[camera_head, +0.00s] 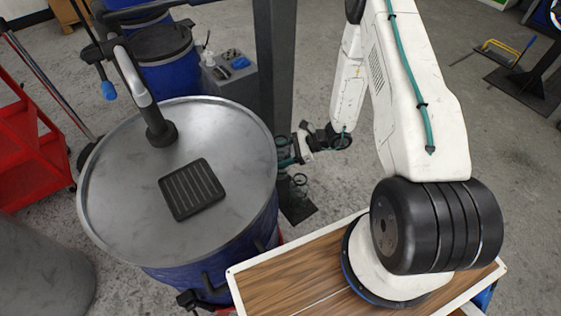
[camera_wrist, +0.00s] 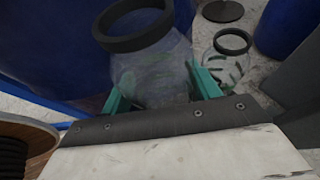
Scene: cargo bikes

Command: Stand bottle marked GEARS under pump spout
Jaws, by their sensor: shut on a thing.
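My gripper (camera_wrist: 160,88), with teal fingers, is shut on a clear bottle (camera_wrist: 158,70) with a wide black rim in the wrist view. No marking can be read on it. In the head view my gripper (camera_head: 290,150) is low behind the drum's right side, where the held bottle is too small to make out. A grey pump (camera_head: 135,80) stands on the lid of a blue drum (camera_head: 105,200). A black slatted pad (camera_head: 192,188) lies on the lid, right of the pump base.
A second clear bottle with a black rim (camera_wrist: 233,40) stands beyond the held one. A dark post (camera_head: 276,70) rises behind the drum. A grey box (camera_head: 229,78) with small items stands near it. A red cart (camera_head: 30,150) is at left.

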